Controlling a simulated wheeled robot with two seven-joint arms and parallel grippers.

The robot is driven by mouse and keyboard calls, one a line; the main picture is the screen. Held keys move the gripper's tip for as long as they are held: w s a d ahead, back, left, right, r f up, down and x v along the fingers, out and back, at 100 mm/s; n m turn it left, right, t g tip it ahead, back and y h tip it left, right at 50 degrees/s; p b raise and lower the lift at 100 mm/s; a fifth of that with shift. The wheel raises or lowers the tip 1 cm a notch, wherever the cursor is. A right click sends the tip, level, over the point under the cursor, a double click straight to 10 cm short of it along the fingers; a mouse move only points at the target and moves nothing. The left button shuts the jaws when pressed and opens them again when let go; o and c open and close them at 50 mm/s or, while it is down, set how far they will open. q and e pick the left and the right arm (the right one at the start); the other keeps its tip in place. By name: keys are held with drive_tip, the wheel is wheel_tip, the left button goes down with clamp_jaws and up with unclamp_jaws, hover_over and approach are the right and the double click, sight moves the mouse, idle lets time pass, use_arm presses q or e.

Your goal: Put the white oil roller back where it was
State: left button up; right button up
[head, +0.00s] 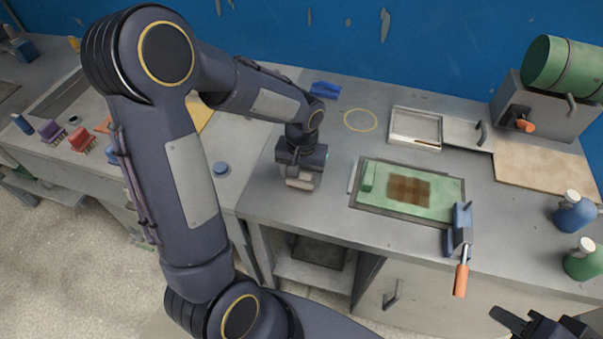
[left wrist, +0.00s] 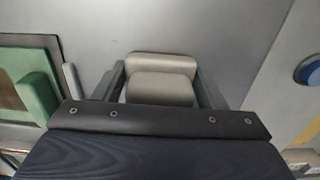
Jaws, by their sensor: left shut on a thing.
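My left gripper (head: 301,178) is shut on a pale grey-white block-like thing (head: 299,184), at the left part of the bench, left of the green mould. In the left wrist view this pale thing (left wrist: 162,82) sits between the two fingers of my left gripper (left wrist: 160,88). It may be the white oil roller, but its handle and underside are hidden. I cannot tell whether it touches the bench. My right gripper (head: 540,325) is at the bottom right corner, partly cut off, with its opening unclear.
The green mould panel (head: 443,199) has a brown square. A blue holder (head: 462,221) with an orange-handled tool (head: 461,277) is at its right front. A yellow ring (head: 361,120), blue rack (head: 325,90) and white tray (head: 414,138) lie behind. Bottles (head: 575,215) stand at right.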

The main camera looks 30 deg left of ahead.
use_arm(q)
drive_tip(key=o, duration=1)
drive_tip(key=shift+f, duration=0.1)
drive_tip(key=shift+c, duration=0.2)
wheel_tip(320, 180, up, 12)
drive_tip(key=shift+f+p, duration=0.1)
drive_tip(key=shift+p, duration=0.25)
drive_tip(key=shift+s+r, duration=0.15)
drive_tip(key=shift+r, duration=0.2)
drive_tip(key=s+d+t+h, duration=0.2)
drive_tip(key=s, duration=0.6)
drive_tip(key=s+d+r+m+t+h, duration=0.1)
drive_tip(key=s+d+t, duration=0.1)
drive_tip(key=s, duration=0.6)
drive_tip(key=shift+s+r+t+h, duration=0.2)
drive_tip(key=shift+s+t+h, duration=0.15)
drive_tip(key=shift+t, duration=0.45)
